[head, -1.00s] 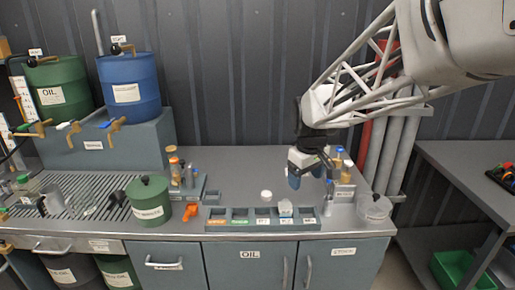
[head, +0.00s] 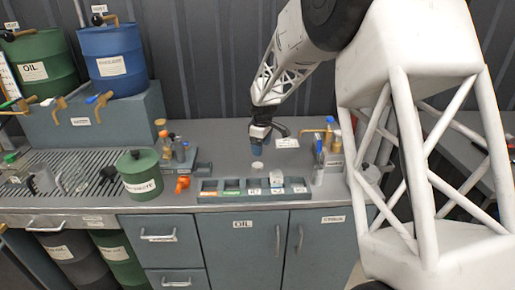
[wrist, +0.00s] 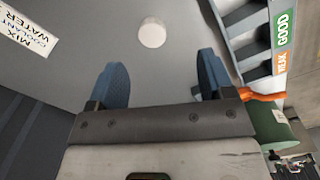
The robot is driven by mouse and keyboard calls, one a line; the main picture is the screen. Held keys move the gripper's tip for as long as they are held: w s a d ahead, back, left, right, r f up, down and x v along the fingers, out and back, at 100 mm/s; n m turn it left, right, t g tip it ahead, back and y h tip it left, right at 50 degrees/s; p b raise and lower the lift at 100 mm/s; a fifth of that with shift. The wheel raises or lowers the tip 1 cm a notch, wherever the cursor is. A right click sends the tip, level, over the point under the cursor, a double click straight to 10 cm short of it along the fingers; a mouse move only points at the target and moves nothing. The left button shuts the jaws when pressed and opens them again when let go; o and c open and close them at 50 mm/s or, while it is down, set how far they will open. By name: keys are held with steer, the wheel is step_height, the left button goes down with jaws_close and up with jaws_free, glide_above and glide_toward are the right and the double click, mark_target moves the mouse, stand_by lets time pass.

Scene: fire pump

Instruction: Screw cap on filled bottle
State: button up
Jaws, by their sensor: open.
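A round white cap (head: 257,166) lies alone on the grey counter, behind the slotted rack. It also shows in the wrist view (wrist: 152,33), ahead of the fingers and apart from them. My gripper (head: 258,151) hangs just above and behind the cap, its blue fingers pointing down. In the wrist view the two fingers (wrist: 161,62) are spread wide with nothing between them. A small whitish container (head: 276,179) stands in a slot of the rack (head: 209,188); I cannot tell whether it is the filled bottle, or its contents.
A green can (head: 139,175) and an orange object (head: 182,184) stand left of the rack. Small bottles stand at the back left (head: 179,149) and back right (head: 329,135). Oil (head: 40,70) and blue (head: 112,64) drums stand far left. Counter around the cap is clear.

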mark_target(258, 165)
steer(key=shift+n, duration=0.5)
steer(key=w+f, duration=0.1)
steer(key=w+a+f, duration=0.1)
steer(key=f, duration=0.1)
steer(key=shift+w+a, duration=0.15)
steer(key=shift+w, duration=0.15)
steer(key=shift+f, duration=3.85)
steer(key=c, duration=0.9)
steer(key=shift+o, duration=0.6)
steer(key=shift+c, duration=0.7)
steer(key=shift+r, duration=2.5)
